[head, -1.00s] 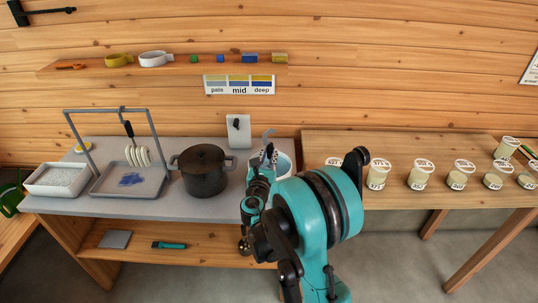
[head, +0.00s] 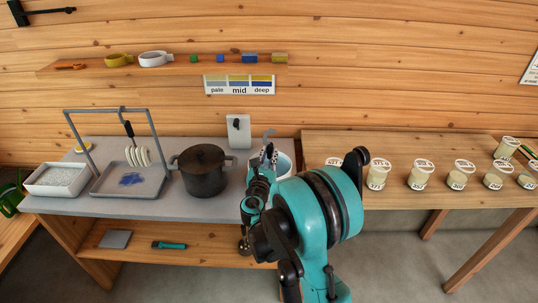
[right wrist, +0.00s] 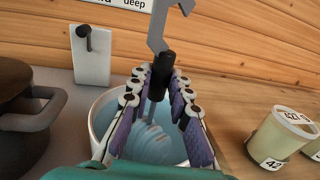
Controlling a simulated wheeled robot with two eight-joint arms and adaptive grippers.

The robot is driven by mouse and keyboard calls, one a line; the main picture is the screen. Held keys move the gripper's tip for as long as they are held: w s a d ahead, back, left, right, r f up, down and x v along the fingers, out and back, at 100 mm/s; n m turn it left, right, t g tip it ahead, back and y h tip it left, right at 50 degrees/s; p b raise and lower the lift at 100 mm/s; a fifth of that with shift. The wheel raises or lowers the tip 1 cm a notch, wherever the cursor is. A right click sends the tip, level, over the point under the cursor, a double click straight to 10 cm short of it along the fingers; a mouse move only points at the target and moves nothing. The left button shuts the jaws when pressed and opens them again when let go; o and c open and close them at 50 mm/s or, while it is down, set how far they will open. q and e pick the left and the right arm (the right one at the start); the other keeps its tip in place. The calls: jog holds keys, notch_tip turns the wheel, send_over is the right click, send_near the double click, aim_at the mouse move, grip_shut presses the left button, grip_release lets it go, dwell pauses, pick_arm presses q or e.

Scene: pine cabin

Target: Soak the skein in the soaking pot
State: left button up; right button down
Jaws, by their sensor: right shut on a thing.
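My right gripper (head: 268,155) is shut on the black handle of a grey hook (right wrist: 162,70), held upright over the soaking pot. The soaking pot (right wrist: 99,118) is a pale round pot of bluish water, at the right end of the grey worktop; it also shows in the head view (head: 285,165), partly behind my right arm. Pale loops of a skein (right wrist: 150,143) show in the water under the gripper, partly hidden by the fingers. My left gripper is out of view.
A dark lidded pot (head: 203,172) stands left of the soaking pot. Further left, a rack with a grey tray (head: 105,188) holds another hook with pale loops (head: 138,156). Labelled jars (head: 420,174) stand on the wooden table to the right.

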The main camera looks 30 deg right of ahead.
notch_tip(320, 180, up, 12)
jog(key=p, duration=0.9)
jog(key=shift+r, duration=0.1)
dwell(1.4)
notch_tip(320, 180, up, 3)
jog(key=shift+p, duration=1)
